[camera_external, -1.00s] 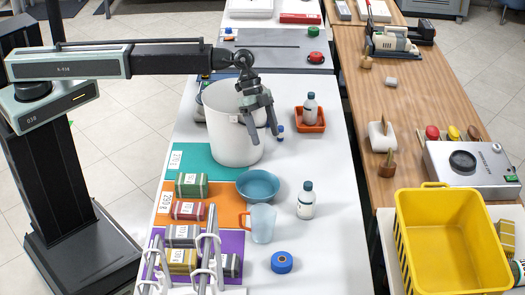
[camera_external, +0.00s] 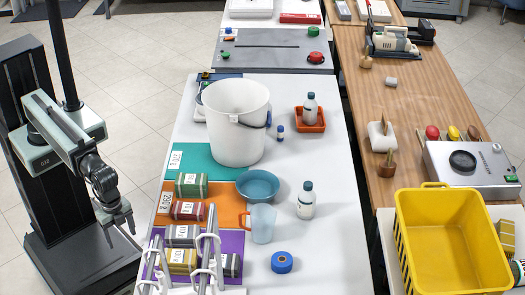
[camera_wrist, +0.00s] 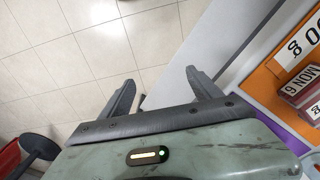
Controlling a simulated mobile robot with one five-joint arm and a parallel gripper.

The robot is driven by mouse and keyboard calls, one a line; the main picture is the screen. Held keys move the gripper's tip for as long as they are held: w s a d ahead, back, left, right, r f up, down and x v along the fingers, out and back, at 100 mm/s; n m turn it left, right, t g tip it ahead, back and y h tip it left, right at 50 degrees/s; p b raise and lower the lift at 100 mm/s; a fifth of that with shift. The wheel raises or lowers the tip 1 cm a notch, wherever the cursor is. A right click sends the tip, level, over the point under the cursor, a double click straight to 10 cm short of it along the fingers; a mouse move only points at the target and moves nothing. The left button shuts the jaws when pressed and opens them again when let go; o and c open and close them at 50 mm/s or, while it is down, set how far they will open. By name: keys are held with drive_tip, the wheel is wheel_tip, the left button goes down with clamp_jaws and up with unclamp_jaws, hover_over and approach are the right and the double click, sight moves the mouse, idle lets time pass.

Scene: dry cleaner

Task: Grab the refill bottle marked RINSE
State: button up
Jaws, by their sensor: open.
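A white bottle with a dark blue cap (camera_external: 306,203) stands upright on the white table, right of the blue bowl. A similar bottle (camera_external: 310,107) stands upright in an orange tray (camera_external: 299,124) farther back. A much smaller blue-capped bottle (camera_external: 280,132) stands left of that tray. The label words are too small to read, so I cannot tell which is RINSE. My gripper (camera_external: 122,234) is open and empty, left of the table's left edge and well apart from all the bottles. In the wrist view my gripper (camera_wrist: 160,90) has spread fingers over floor tiles; no bottle shows there.
A white bucket (camera_external: 236,140), blue bowl (camera_external: 258,185), clear jug (camera_external: 263,224) and blue tape roll (camera_external: 282,262) stand on the table. Labelled bundles lie on coloured mats at its left. A rail rack (camera_external: 211,250) stands at the front. A yellow crate (camera_external: 450,240) is at right.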

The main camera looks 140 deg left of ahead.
idle(0.3)
drive_tip(key=c, duration=0.5)
drive_tip(key=shift+o, duration=0.2)
drive_tip(key=shift+w+r, duration=0.1)
